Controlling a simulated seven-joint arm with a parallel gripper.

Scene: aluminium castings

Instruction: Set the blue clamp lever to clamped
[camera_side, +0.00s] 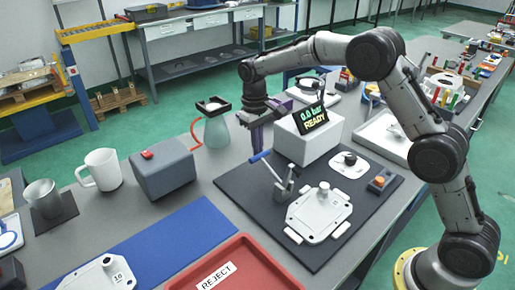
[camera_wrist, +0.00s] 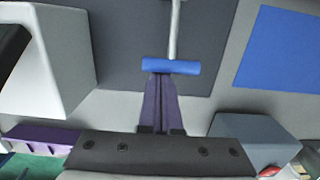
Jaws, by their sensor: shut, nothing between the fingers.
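The blue clamp lever (camera_side: 259,156) belongs to a metal toggle clamp (camera_side: 282,184) on the dark base plate (camera_side: 235,184). Its blue grip sticks out to the upper left on a thin rod. In the wrist view the blue grip (camera_wrist: 171,66) lies crosswise at the top of the fingers, with the rod (camera_wrist: 175,30) running up from it. My gripper (camera_side: 256,146) points down, purple fingers shut and empty, right at the blue grip. In the wrist view the fingertips (camera_wrist: 160,76) meet the grip's lower edge; I cannot tell whether they touch it.
A pale casting (camera_side: 320,210) lies on the base plate beside the clamp. A white box with a display (camera_side: 312,117) reading "READY" stands close behind. An orange button (camera_side: 379,181) is at right. A grey box (camera_side: 163,170), blue mat (camera_side: 150,245) and red REJECT tray (camera_side: 245,262) lie around.

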